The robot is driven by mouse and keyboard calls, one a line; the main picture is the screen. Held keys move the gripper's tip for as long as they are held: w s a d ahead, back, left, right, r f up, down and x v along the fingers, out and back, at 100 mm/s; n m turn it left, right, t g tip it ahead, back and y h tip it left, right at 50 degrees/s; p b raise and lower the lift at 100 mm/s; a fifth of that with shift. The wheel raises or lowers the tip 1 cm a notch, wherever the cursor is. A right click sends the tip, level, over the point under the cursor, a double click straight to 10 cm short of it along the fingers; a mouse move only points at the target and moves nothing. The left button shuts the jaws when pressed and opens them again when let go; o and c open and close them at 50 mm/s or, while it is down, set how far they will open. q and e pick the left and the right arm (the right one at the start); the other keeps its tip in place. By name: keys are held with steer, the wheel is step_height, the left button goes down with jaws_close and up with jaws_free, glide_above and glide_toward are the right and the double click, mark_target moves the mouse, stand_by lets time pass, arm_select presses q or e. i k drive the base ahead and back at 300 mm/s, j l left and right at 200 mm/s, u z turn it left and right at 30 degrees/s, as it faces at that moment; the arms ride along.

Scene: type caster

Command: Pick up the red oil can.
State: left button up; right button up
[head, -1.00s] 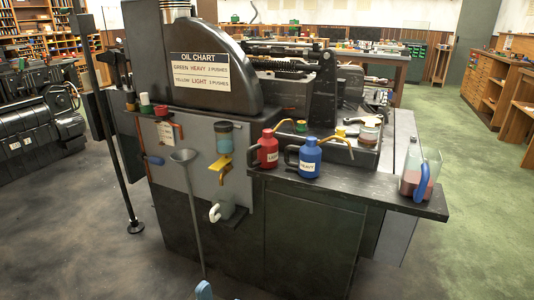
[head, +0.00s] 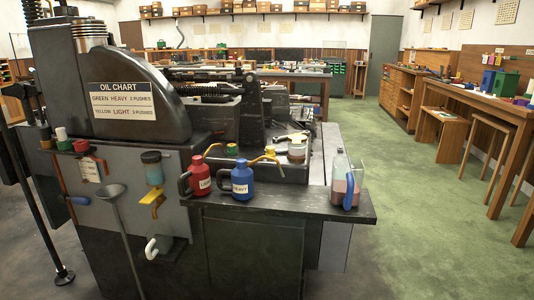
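The red oil can (head: 200,176) stands upright on the dark shelf (head: 300,204) at the front of the machine. It has a white label that seems to read LIGHT, a handle on its left side and a thin spout. The blue oil can (head: 241,182), labelled HEAVY, stands close to its right and partly overlaps it. Neither of my grippers shows in the head view.
A clear jug (head: 343,182) with reddish liquid and a blue handle stands near the shelf's right end. Green floor (head: 420,220) is open on the right, beside workbenches and stools.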

mark_target(198, 174)
steer(key=i+l+u, duration=0.15)
steer(key=l+u, duration=0.25)
steer(key=l, duration=0.6)
steer(key=l+u, duration=0.35)
steer(key=l, duration=0.65)
